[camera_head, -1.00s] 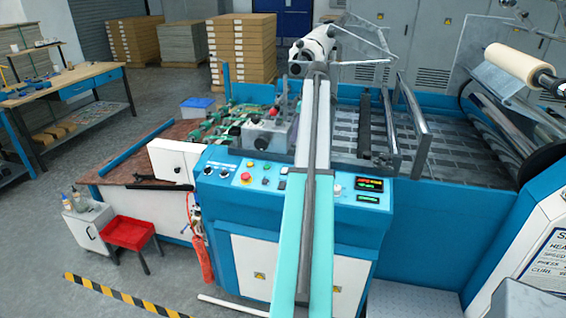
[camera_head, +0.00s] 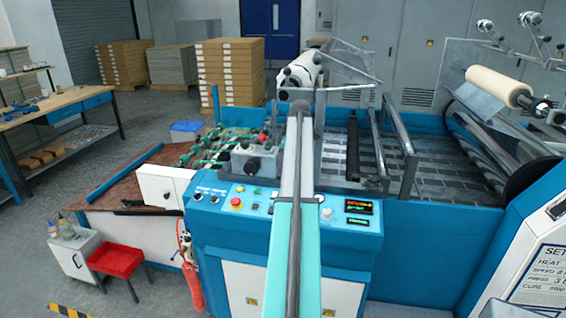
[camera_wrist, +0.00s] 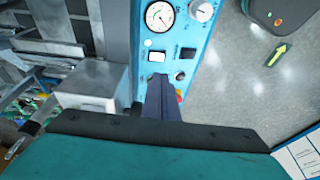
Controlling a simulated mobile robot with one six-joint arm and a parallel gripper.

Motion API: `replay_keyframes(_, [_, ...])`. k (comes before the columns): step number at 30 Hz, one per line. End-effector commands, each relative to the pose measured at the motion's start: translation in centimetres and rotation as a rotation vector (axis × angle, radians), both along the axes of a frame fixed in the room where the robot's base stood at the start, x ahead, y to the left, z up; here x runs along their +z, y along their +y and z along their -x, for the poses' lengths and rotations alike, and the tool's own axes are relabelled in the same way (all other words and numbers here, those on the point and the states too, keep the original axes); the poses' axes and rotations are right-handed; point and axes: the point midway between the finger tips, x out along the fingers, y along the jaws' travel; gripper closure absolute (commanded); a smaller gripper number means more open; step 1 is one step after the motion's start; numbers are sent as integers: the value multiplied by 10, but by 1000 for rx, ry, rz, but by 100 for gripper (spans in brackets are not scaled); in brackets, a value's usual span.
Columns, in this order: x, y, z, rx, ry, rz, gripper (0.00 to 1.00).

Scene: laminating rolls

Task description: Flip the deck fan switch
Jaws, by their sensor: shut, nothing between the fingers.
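My gripper (camera_wrist: 159,80) is shut and empty in the wrist view, its dark fingers pointing at the blue control panel (camera_wrist: 130,20). I cannot read any label, so I cannot tell which is the deck fan switch. I cannot tell whether the fingertips touch the panel. In the head view the panel (camera_head: 222,206) lies behind my arm, which hides its middle and my gripper.
A red and yellow stop button (camera_head: 237,203) is left of my arm; it is partly hidden beside the fingers in the wrist view (camera_wrist: 179,96). A gauge (camera_wrist: 160,16) and a knob (camera_wrist: 201,10) are farther along the panel. A grey metal box (camera_wrist: 95,82) stands at the left.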

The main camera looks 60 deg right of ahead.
Motion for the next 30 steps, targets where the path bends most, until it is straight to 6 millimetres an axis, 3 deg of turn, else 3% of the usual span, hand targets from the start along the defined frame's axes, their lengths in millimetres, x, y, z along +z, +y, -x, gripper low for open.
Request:
replay_keyframes(21, [-74,4,-15,-1,0,-1,100])
replay_keyframes(30, [-93,3,-15,-1,0,1,100])
